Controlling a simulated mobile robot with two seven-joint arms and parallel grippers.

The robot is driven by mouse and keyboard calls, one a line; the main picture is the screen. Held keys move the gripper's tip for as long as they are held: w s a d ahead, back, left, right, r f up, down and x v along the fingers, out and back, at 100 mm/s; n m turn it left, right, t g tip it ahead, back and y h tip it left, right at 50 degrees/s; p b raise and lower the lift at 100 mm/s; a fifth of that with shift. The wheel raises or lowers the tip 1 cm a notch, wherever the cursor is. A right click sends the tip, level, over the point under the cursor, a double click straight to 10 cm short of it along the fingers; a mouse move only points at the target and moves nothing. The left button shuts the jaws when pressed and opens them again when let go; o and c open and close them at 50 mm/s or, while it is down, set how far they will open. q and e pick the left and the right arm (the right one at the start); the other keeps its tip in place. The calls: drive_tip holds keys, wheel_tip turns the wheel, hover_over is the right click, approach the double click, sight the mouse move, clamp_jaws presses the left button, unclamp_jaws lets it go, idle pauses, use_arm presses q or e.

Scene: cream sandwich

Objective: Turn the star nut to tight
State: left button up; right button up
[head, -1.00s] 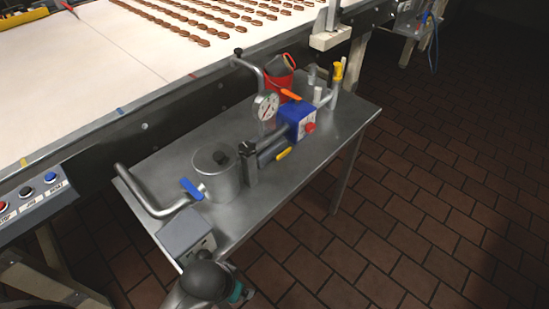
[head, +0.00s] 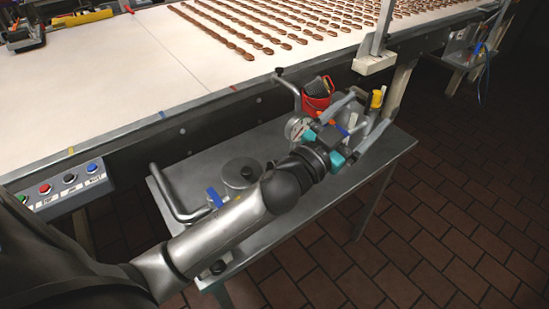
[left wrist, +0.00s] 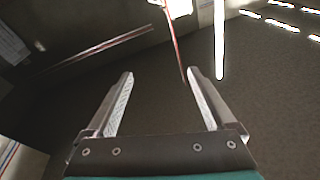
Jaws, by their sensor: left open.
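I cannot make out a star nut for certain. My arm and gripper hide most of the blue block and the pump parts. In the left wrist view the left gripper (left wrist: 160,73) is open with nothing between its fingers. My right gripper is not in view.
A red bucket (head: 317,96) stands at the back of the side table. A blue-handled valve (head: 214,197) and bent pipe (head: 170,195) are at its left. A conveyor (head: 150,90) with rows of brown pieces runs behind. The tiled floor (head: 450,210) to the right is clear.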

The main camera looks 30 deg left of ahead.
use_arm(q)
drive_tip(key=s+d+r+m+g+h, duration=0.2)
drive_tip(key=d+m+g+h, duration=0.4)
drive_tip(key=m, duration=0.1)
drive_tip(key=s+d+r+m+g+h, duration=0.1)
drive_tip(key=d+r+m+g+h, duration=0.2)
drive_tip(key=d+m+g+h, duration=0.4)
drive_tip(key=a+f+m+g+y, duration=0.3)
drive_tip(key=a+f+g+y, duration=0.1)
drive_tip(key=a+f+y, duration=0.35)
drive_tip(key=a+n+g+y, duration=0.2)
drive_tip(key=a+n+y, duration=0.75)
drive_tip(key=a, duration=1.25)
wheel_tip(320, 180, down, 15)
drive_tip(key=shift+s+a+m+y, duration=0.15)
drive_tip(key=shift+m+y, duration=1.05)
drive_tip(key=shift+m, duration=0.05)
drive_tip(key=shift+c, duration=0.3)
